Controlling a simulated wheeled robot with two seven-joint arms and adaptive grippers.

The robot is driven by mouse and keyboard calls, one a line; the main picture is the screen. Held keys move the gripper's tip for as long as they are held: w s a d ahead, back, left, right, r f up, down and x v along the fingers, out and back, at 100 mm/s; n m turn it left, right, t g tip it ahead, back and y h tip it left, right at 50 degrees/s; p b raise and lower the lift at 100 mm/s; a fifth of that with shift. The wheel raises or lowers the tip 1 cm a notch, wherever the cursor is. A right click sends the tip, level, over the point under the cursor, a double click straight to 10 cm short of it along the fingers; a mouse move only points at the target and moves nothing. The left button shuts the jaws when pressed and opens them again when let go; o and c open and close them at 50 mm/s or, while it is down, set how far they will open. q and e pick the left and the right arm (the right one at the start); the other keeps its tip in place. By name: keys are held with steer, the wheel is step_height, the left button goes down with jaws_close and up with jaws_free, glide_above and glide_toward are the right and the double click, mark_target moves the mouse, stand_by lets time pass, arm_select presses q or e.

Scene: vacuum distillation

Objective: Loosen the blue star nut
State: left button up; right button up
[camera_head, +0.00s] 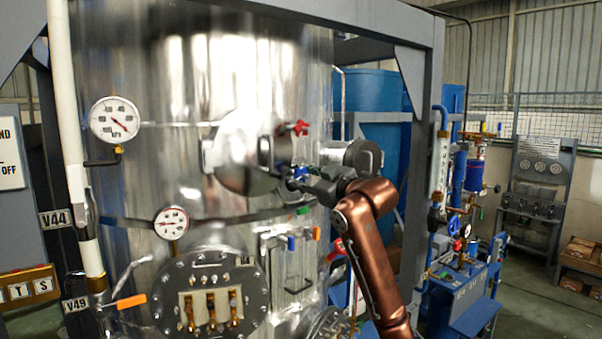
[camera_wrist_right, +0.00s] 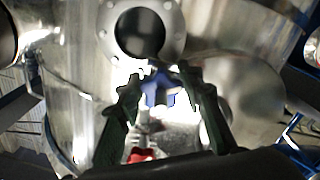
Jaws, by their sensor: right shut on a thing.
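The blue star nut (camera_head: 300,171) is on the front of the big shiny steel vessel, just right of a round steel cover. In the head view it is small and partly hidden by my right gripper (camera_head: 297,184), which reaches it from the lower right. In the right wrist view the blue star nut (camera_wrist_right: 157,88) sits between the two dark fingertips of my right gripper (camera_wrist_right: 163,84), and the gripper is shut on it. The contact points are blurred. My left gripper is not in view.
A red star knob (camera_head: 300,128) sits just above the blue nut; a red part (camera_wrist_right: 142,155) shows low in the right wrist view. Two gauges (camera_head: 115,119) (camera_head: 171,223) and a bolted flange (camera_head: 248,290) are on the vessel. A grey frame post (camera_head: 414,150) stands right of my arm.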

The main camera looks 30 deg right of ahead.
steer(key=n+p, duration=0.2)
steer(key=n, duration=0.2)
steer(key=shift+w+d+f+p, duration=0.1)
steer(key=shift+f+p, duration=0.05)
steer(key=shift+p, duration=0.25)
steer(key=shift+n+p, duration=1)
steer(key=shift+n, duration=0.7)
steer(key=o, duration=1.2)
steer(key=shift+c, duration=0.2)
steer(key=shift+r, duration=0.2)
steer(key=shift+s, duration=0.25)
steer(key=s+d, duration=0.1)
steer(key=s, duration=1)
steer(key=shift+s, duration=0.3)
